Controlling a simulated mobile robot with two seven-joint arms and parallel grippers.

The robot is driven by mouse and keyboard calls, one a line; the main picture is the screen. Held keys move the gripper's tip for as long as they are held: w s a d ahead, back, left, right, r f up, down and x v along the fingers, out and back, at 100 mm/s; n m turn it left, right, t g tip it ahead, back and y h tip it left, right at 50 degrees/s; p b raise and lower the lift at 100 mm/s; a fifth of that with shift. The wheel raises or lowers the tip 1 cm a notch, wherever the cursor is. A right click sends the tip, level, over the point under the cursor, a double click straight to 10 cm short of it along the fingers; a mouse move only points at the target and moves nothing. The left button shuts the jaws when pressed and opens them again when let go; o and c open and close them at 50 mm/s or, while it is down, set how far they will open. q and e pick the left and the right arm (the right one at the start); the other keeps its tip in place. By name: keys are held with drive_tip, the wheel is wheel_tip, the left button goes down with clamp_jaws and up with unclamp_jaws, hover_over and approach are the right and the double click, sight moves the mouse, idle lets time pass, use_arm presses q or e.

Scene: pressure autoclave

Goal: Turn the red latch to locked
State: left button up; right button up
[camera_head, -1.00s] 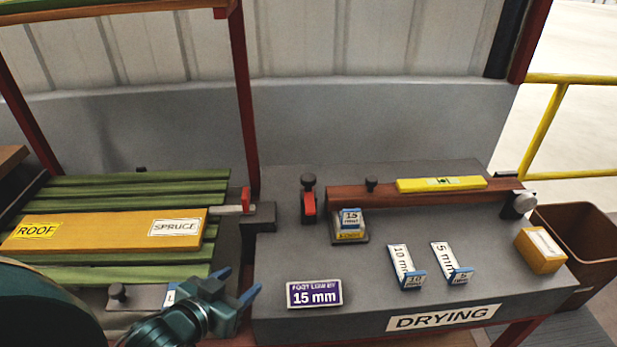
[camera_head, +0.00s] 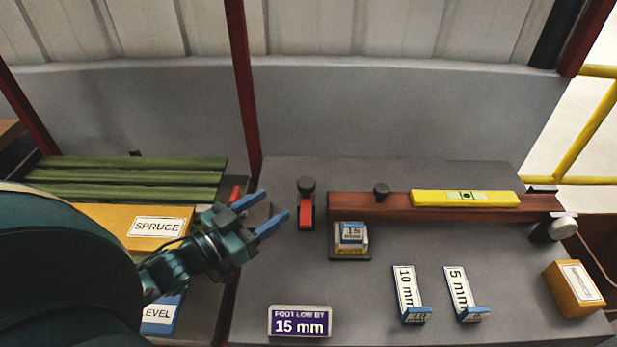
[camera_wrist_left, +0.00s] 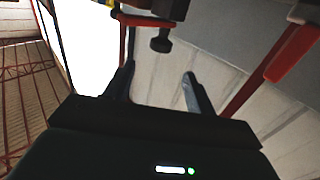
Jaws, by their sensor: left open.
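A red latch piece (camera_head: 306,211) with a black knob stands upright on the grey bench top (camera_head: 370,285), left of the brown bar. Another red piece (camera_head: 236,194) shows behind my left wrist, partly hidden by it. My left gripper (camera_head: 275,204) is open and empty, its blue fingertips pointing right, just left of the black-knobbed latch piece and apart from it in the picture. In the left wrist view the open fingers (camera_wrist_left: 158,76) hold nothing. A red part (camera_wrist_left: 293,50) shows at right and a dark knob (camera_wrist_left: 161,42) at top; I cannot tell which latch they belong to.
A brown bar (camera_head: 350,204) carries a yellow level (camera_head: 464,198). Labelled blocks (camera_head: 408,290) stand on the bench, with a purple sign (camera_head: 299,321) in front. Green slats (camera_head: 130,178) and a spruce board (camera_head: 115,222) lie left. A red post (camera_head: 244,90) rises behind my gripper.

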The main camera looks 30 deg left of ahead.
sight(300, 187)
use_arm(q)
drive_tip(key=x, duration=1)
drive_tip(key=shift+w+d+p, duration=0.15)
drive_tip(key=shift+w+p, duration=0.15)
drive_tip(key=shift+w, duration=0.05)
drive_tip(key=shift+c, duration=0.2)
clamp_jaws()
